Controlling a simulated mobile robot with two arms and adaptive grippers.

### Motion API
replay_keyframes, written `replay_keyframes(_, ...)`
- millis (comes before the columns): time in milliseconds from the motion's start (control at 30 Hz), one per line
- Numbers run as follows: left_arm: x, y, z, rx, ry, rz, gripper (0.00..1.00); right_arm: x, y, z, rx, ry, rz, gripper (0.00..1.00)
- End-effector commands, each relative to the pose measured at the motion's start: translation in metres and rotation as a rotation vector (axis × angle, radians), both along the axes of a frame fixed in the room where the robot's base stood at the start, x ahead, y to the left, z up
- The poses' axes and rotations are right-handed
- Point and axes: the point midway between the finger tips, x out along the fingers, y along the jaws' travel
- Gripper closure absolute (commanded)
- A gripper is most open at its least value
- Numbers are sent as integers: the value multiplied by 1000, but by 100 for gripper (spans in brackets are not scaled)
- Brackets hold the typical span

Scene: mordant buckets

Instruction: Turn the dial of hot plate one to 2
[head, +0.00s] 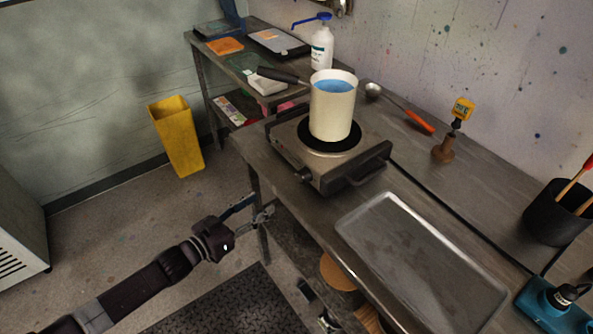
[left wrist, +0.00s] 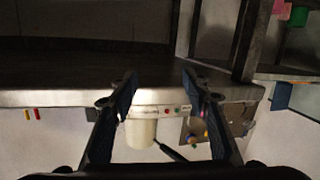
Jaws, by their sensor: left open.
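The hot plate (head: 325,172) is a grey metal unit on the workbench, with a dark round plate on top. A small dial (head: 303,175) sits on its front side; its setting is too small to read. A cream pot (head: 330,112) of blue liquid stands on the plate, its dark handle pointing left. My left gripper (head: 258,209) is open and empty, in front of the bench and below the hot plate, apart from it. In the left wrist view the scene appears upside down: the pot (left wrist: 141,132) shows between my open fingers (left wrist: 159,90).
An empty metal tray (head: 425,262) lies on the bench right of the hot plate. A yellow bin (head: 177,137) stands on the floor. Floor before the bench is open.

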Motion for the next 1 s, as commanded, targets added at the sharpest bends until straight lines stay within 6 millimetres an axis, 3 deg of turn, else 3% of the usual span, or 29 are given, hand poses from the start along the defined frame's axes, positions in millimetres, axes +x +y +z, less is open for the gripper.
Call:
replay_keyframes(33,-6,-13,35,-35,-27,-64,56,-5,-1,6,-1,7,0,60)
replay_keyframes(100,-15,-27,66,-83,-41,-131,56,-10,-2,8,-3,13,1,60)
replay_keyframes(267,-31,-44,99,-140,-45,-213,56,-17,-3,10,-4,24,1,60)
replay_keyframes(700,4,-95,103,-148,-45,-220,56,-3,-2,23,-2,4,2,60)
replay_keyframes(1000,13,-107,100,-144,-44,-220,56,-3,-1,24,-2,4,1,60)
